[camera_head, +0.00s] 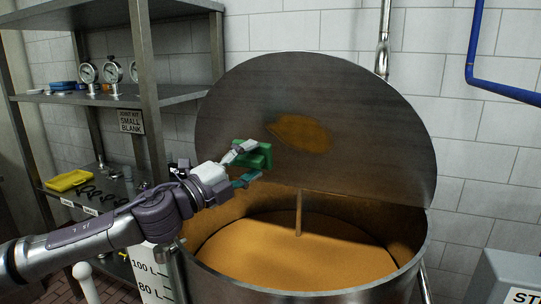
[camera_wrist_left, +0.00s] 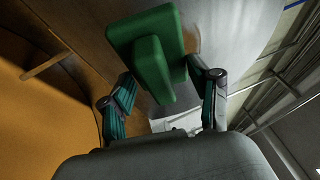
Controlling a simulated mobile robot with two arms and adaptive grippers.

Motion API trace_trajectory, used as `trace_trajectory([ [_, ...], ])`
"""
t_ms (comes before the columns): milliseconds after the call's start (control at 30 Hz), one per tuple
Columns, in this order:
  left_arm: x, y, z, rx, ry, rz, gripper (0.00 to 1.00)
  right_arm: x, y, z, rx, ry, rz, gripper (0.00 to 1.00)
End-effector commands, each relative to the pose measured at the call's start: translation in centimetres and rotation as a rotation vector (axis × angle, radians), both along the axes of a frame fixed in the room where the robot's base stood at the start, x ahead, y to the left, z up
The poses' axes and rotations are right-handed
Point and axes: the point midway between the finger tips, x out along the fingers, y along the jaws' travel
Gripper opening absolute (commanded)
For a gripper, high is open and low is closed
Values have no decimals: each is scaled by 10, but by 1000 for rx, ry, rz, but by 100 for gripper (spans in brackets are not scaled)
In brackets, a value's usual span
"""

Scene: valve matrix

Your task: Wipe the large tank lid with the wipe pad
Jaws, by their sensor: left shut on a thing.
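The large tank lid (camera_head: 375,150) stands raised and tilted at the back of the open tank. An orange-brown stain (camera_head: 302,134) marks the middle of its inner face. My left gripper (camera_head: 246,165) is in front of the lid, left of and a little below the stain. It is shut on the green wipe pad (camera_head: 255,154). In the left wrist view the pad (camera_wrist_left: 145,50) shows between the fingers (camera_wrist_left: 163,95), its broad face towards the lid. I cannot tell whether the pad touches the lid. My right gripper is not in view.
The open tank (camera_head: 300,288) holds orange-brown contents, with a thin rod (camera_head: 299,212) standing up from them. A metal shelf (camera_head: 115,97) with gauges and a yellow tray (camera_head: 69,180) is on the left. A blue pipe (camera_head: 500,88) runs along the wall at right. A grey box (camera_head: 503,272) stands at lower right.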

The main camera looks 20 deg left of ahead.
Motion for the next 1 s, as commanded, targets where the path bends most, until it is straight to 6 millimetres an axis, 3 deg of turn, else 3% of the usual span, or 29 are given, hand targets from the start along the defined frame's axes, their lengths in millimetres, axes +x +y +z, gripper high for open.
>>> trace_trajectory([
  [600,50,4,13,0,-7,2,34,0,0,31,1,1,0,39],
  [1000,59,4,12,2,-6,2,34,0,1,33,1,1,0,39],
])
